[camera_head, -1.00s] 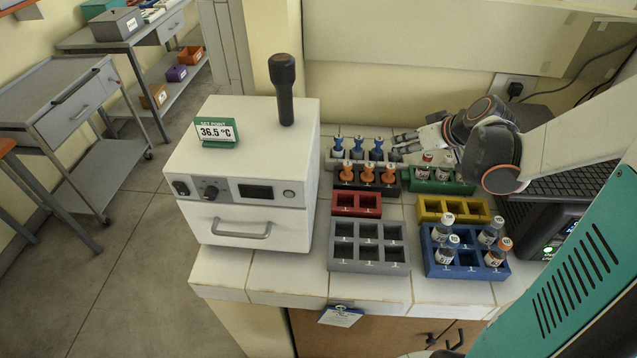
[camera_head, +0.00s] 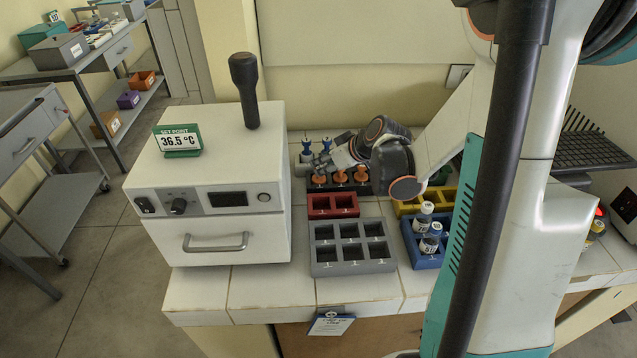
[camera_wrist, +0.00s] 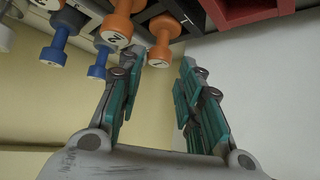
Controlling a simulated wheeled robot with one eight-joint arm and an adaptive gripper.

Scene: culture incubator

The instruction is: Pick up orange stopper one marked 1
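In the wrist view, orange stopper one (camera_wrist: 160,44), marked 1, stands just beyond my gripper's fingertips, in line with the gap between them. My gripper (camera_wrist: 154,70) is open, with nothing between its teal-padded fingers. A second orange stopper marked 2 (camera_wrist: 116,28) is to the left, beyond the left finger. In the head view, my gripper (camera_head: 325,164) hangs over the stopper racks, close to the leftmost orange stopper (camera_head: 318,180). The middle orange stopper (camera_head: 340,177) and right orange stopper (camera_head: 361,174) stand beside it in a dark rack. Marks on these are unreadable there.
Blue stoppers (camera_head: 306,147) stand behind the orange row, partly hidden by my arm. A red rack (camera_head: 333,214) is in front, then an empty grey rack (camera_head: 352,270). A white incubator (camera_head: 213,170) is to the left. A blue rack (camera_head: 425,264) holds vials at right.

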